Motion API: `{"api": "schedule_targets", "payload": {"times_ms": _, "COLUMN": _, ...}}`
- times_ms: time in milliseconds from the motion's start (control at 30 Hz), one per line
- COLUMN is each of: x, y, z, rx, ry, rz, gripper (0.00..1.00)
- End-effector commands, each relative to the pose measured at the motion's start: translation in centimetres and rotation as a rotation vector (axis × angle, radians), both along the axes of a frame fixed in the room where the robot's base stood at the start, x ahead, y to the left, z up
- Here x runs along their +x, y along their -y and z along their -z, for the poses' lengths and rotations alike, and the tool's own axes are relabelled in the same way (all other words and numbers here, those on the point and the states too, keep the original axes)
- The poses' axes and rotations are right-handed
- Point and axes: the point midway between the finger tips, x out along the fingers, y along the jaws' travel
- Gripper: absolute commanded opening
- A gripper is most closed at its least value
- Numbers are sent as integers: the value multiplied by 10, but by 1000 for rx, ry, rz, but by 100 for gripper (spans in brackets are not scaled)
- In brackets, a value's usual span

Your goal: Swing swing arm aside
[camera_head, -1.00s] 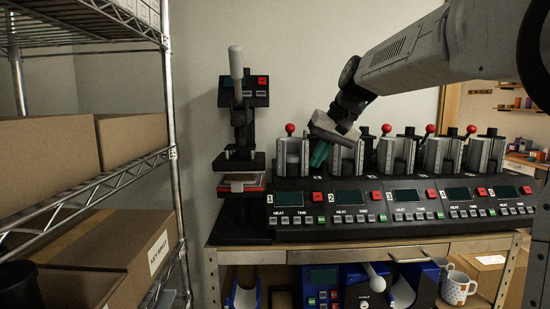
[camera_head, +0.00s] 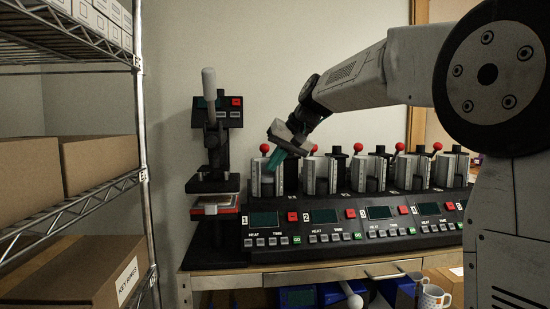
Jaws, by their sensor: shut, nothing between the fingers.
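The black swing-away press (camera_head: 213,150) stands at the left end of the bench. Its pale upright handle (camera_head: 209,88) rises in front of the control box (camera_head: 233,110). Its upper plate (camera_head: 205,186) sits above a lower platen (camera_head: 226,208) with a pale, red-edged layer, with a narrow gap between them. My gripper (camera_head: 275,160) has teal fingers that point down and left. It is shut and empty, right of the press and apart from it in the picture, overlapping the first mug press station (camera_head: 266,184).
A row of mug press stations with red-knobbed levers (camera_head: 357,147) and a control panel (camera_head: 330,216) fills the bench right of the press. A wire shelf with boxes (camera_head: 97,170) stands at left. Mugs (camera_head: 432,298) and blue units sit below.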

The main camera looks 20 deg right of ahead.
Motion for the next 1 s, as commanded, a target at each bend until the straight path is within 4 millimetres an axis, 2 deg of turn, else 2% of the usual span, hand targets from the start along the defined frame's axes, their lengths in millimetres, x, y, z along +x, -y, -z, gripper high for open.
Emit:
{"api": "schedule_targets", "payload": {"times_ms": 100, "x": 13, "y": -11, "z": 23, "rx": 1, "ry": -4, "rz": -3, "gripper": 0}}
{"api": "schedule_targets", "payload": {"times_ms": 267, "x": 29, "y": -23, "z": 49, "rx": 1, "ry": -3, "rz": -2, "gripper": 0}}
{"api": "schedule_targets", "payload": {"times_ms": 400, "x": 34, "y": -45, "z": 47, "rx": -1, "ry": 1, "rz": -3, "gripper": 0}}
{"api": "schedule_targets", "payload": {"times_ms": 533, "x": 37, "y": -56, "z": 47, "rx": 0, "ry": 1, "rz": -1, "gripper": 0}}
{"api": "schedule_targets", "payload": {"times_ms": 1000, "x": 38, "y": -61, "z": 46, "rx": 0, "ry": 2, "rz": 1, "gripper": 0}}
